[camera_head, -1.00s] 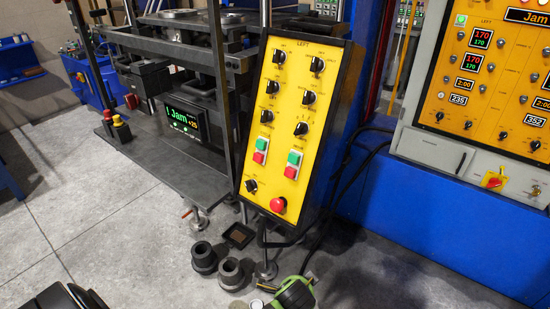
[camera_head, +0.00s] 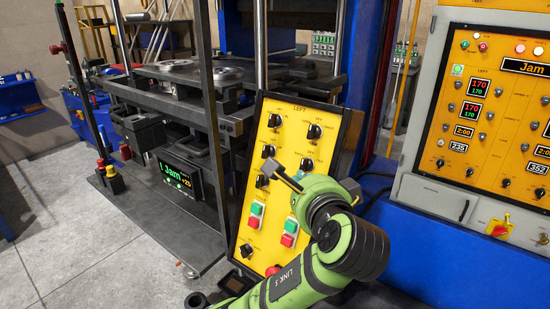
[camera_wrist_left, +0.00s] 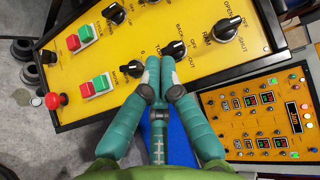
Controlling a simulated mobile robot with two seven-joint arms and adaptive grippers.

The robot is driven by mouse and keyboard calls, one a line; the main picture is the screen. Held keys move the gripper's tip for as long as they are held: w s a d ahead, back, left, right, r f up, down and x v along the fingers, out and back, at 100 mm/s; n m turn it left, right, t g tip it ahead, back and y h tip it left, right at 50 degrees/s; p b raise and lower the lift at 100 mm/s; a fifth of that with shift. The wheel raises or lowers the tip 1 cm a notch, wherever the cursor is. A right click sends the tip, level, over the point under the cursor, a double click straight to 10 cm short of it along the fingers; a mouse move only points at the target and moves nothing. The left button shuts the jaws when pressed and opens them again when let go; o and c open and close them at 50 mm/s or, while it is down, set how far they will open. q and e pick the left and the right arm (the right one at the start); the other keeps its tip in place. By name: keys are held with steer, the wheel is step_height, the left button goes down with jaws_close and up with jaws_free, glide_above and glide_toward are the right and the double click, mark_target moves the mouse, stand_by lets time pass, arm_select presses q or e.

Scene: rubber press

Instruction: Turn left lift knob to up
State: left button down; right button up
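A tilted yellow panel marked LEFT (camera_head: 285,109) carries several black knobs; the lift label is not readable. Its right column has an upper knob (camera_head: 314,131) and a middle knob (camera_head: 307,165); they show in the left wrist view as an upper knob (camera_wrist_left: 228,28) and a middle knob (camera_wrist_left: 175,50). The lower knob (camera_wrist_left: 132,68) is hidden behind my arm in the head view. My left gripper (camera_head: 283,178) is in front of the panel. In the left wrist view its fingertips (camera_wrist_left: 159,74) are together, empty, between the lower and middle knobs; contact is unclear. My right gripper is out of view.
Red-green buttons (camera_wrist_left: 96,86) and a red mushroom button (camera_wrist_left: 55,100) sit lower on the panel. A press (camera_head: 165,85) stands left. A second control cabinet (camera_head: 440,205) stands right. Grey floor is open at the left.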

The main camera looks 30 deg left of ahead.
arm_select(q)
glide_toward(272, 155)
steer(key=shift+w+d+f, duration=0.2)
steer(key=shift+w+d, duration=0.2)
steer(key=shift+w, duration=0.15)
steer(key=shift+w+d+f, duration=0.25)
steer(key=shift+w+d, duration=0.15)
steer(key=shift+w, duration=0.2)
steer(key=x, duration=0.3)
steer(key=shift+a+p, duration=0.1)
steer(key=shift+p, duration=0.3)
steer(key=shift+w+a+r+p, duration=0.1)
steer(key=shift+a+p, duration=0.5)
steer(key=shift+a, duration=1.25)
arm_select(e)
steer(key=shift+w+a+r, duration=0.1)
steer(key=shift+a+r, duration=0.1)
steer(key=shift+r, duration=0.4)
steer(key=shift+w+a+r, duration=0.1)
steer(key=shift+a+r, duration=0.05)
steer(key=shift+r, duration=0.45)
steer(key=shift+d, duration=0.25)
